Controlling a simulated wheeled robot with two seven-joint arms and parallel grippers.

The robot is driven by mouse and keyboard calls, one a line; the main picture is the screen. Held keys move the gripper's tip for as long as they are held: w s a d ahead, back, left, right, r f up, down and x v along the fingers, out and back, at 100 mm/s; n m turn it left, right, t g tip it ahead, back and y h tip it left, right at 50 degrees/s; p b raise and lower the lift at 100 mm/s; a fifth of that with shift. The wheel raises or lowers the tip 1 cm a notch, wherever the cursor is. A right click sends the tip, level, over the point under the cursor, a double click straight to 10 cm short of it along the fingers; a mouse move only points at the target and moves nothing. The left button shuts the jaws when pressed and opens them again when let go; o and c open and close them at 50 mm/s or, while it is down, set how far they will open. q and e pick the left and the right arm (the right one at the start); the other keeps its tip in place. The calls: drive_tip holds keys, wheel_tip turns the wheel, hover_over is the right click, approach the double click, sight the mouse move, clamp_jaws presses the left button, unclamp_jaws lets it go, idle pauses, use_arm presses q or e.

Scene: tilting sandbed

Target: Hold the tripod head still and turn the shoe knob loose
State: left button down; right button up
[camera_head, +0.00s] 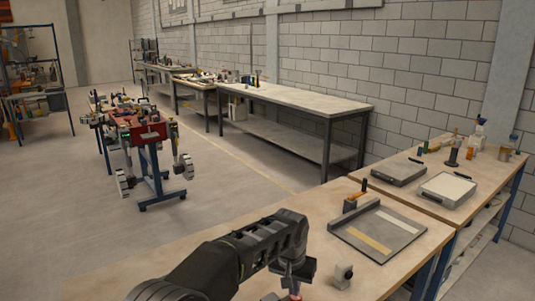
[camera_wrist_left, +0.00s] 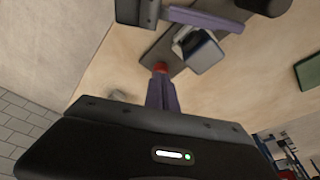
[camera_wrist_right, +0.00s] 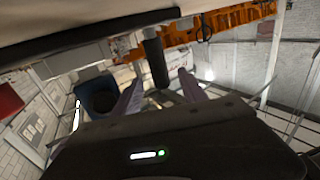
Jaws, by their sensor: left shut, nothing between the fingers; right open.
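My left gripper (camera_head: 292,287) is low in the head view, over the near bench. In the left wrist view its fingers (camera_wrist_left: 160,78) are shut together with nothing between them. A small red part (camera_wrist_left: 160,68) shows at their tips; I cannot tell whether they touch it. Beyond it are a dark plate and a pale grey block (camera_wrist_left: 204,55), possibly parts of the tripod head. The shoe knob cannot be made out for certain. My right gripper (camera_wrist_right: 160,90) is open and empty in the right wrist view, a dark cylinder (camera_wrist_right: 155,62) beyond its fingers. It is outside the head view.
A small grey block (camera_head: 342,275) stands on the near bench (camera_head: 210,262), right of my left gripper. A shallow grey tray (camera_head: 402,238) lies farther right, with an orange-handled tool (camera_head: 355,202) behind it. A side bench carries two flat cases and bottles. The bench's left part is clear.

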drive_tip(key=v, duration=0.9)
drive_tip(key=shift+s+d, duration=0.1)
drive_tip(key=shift+d, duration=0.25)
